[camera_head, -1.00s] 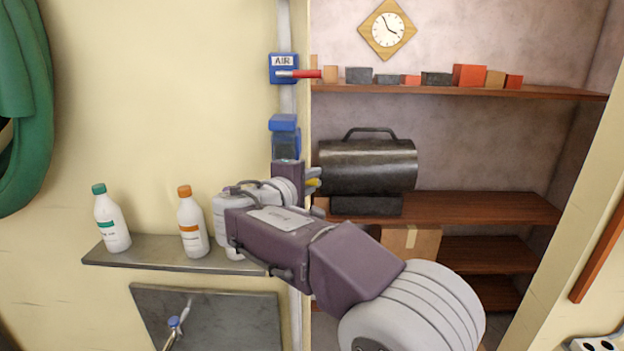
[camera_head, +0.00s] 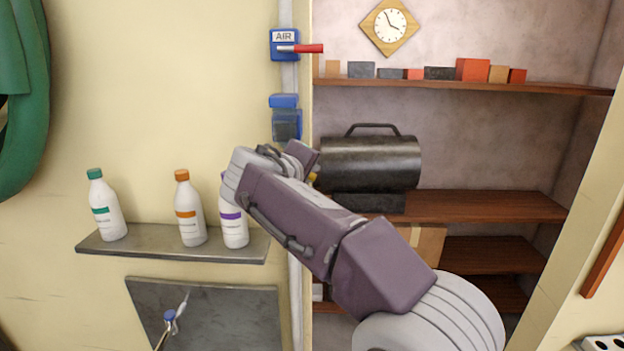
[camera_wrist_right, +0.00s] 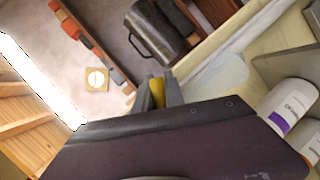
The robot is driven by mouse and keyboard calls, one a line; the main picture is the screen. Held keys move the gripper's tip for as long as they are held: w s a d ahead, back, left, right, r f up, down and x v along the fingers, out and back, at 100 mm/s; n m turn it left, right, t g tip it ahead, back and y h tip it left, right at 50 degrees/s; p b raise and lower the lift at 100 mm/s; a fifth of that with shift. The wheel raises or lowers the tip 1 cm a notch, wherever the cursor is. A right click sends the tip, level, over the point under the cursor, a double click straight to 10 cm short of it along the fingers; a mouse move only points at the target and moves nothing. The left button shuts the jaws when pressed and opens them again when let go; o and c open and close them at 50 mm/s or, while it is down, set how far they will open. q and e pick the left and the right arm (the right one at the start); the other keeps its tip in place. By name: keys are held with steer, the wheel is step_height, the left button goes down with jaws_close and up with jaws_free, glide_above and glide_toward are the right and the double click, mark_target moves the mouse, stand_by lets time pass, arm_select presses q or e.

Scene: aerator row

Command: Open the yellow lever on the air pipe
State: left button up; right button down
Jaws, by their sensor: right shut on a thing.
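The yellow lever (camera_head: 313,177) shows as a small patch beside my right wrist in the head view. In the right wrist view the yellow lever (camera_wrist_right: 157,91) lies between the two dark fingers of my right gripper (camera_wrist_right: 160,93), which is shut on it. In the head view my right gripper (camera_head: 311,168) is mostly hidden behind my own wrist and forearm. The air pipe (camera_head: 287,75) runs down the wall, with a blue AIR box (camera_head: 284,44) and its red lever (camera_head: 307,48) higher up. The lever's valve body is hidden. My left gripper is out of view.
Three white bottles (camera_head: 187,207) stand on a grey ledge (camera_head: 110,249) left of my arm. A black cylindrical heater (camera_head: 372,162) sits on the wooden shelf (camera_head: 480,206) to the right. Blue boxes (camera_head: 286,118) are on the pipe above my wrist.

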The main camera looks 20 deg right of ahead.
steer(key=w+a+f+m+t+y+b, duration=0.2)
steer(key=a+m+y+b, duration=0.2)
steer(key=m+b, duration=0.3)
steer(key=shift+w+a+f+m+y+b, duration=0.15)
steer(key=shift+a+f+m+y+b, duration=0.35)
steer(key=shift+y, duration=0.4)
steer(key=shift+r+t, duration=0.15)
steer(key=shift+t, duration=0.15)
steer(key=c, duration=1.4)
jaws_free()
steer(key=shift+w, duration=0.1)
steer(key=v, duration=0.9)
steer(key=shift+b, duration=0.45)
steer(key=shift+d, duration=0.1)
